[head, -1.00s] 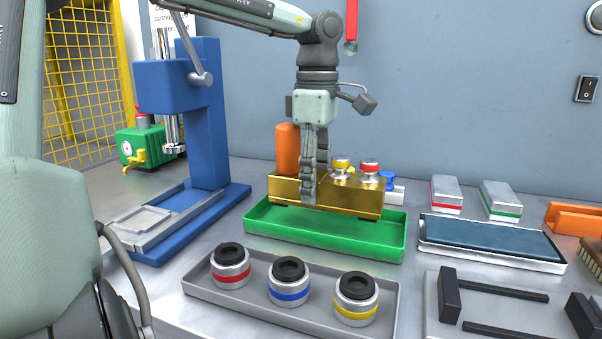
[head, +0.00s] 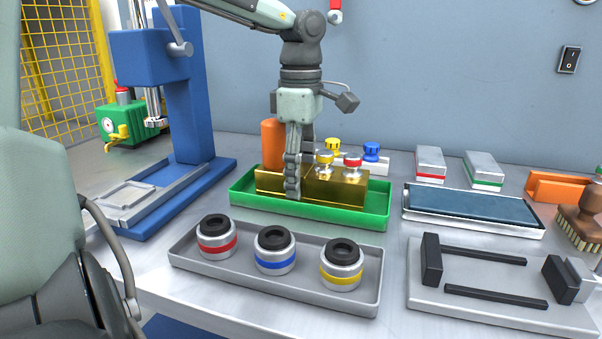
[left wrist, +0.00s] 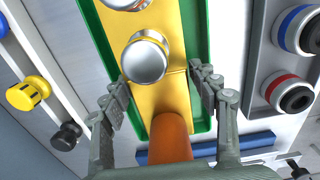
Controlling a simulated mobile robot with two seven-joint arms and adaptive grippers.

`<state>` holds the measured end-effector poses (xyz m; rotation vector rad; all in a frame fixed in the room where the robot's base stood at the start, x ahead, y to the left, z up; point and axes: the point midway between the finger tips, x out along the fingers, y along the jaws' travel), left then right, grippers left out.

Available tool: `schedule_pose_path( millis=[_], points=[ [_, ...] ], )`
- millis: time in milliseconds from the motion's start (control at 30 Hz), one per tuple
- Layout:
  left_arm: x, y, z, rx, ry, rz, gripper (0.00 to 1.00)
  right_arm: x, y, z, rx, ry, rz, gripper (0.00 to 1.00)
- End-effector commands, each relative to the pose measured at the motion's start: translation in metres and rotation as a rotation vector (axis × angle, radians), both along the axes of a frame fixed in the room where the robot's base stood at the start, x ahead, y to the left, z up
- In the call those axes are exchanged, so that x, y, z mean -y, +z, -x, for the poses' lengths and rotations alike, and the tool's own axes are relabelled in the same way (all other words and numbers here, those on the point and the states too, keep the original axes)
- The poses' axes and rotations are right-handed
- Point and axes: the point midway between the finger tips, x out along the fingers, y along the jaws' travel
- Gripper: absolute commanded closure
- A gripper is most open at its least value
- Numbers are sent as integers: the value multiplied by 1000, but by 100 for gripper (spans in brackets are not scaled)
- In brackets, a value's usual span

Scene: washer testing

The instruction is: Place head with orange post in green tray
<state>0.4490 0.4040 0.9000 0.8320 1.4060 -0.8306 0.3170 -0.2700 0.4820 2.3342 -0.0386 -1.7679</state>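The head with orange post is a gold block (head: 337,187) with an upright orange post (head: 272,146) at its left end and yellow and red banded silver knobs on top. It sits low inside the green tray (head: 378,204), appearing to rest on its floor. My left gripper (head: 299,190) points down over the block, one finger in front and one behind. My right gripper is not in view.
A grey tray (head: 215,266) with red, blue and yellow banded parts stands in front. A blue press (head: 190,110) is at left. A blue-topped plate (head: 470,205) and a black-railed fixture (head: 500,310) are at right. Yellow and blue knobs (head: 371,150) stand behind.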

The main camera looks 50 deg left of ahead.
Motion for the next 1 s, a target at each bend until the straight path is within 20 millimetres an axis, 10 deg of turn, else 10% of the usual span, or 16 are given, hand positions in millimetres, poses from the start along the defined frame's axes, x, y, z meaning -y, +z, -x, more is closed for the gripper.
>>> schedule_pose_path(
  millis=[467, 1000],
  points=[
    [0, 9, -1, 2, 0, 0, 28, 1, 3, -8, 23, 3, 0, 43],
    [0, 110, 0, 2, 0, -1, 28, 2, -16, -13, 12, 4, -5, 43]
  ],
)
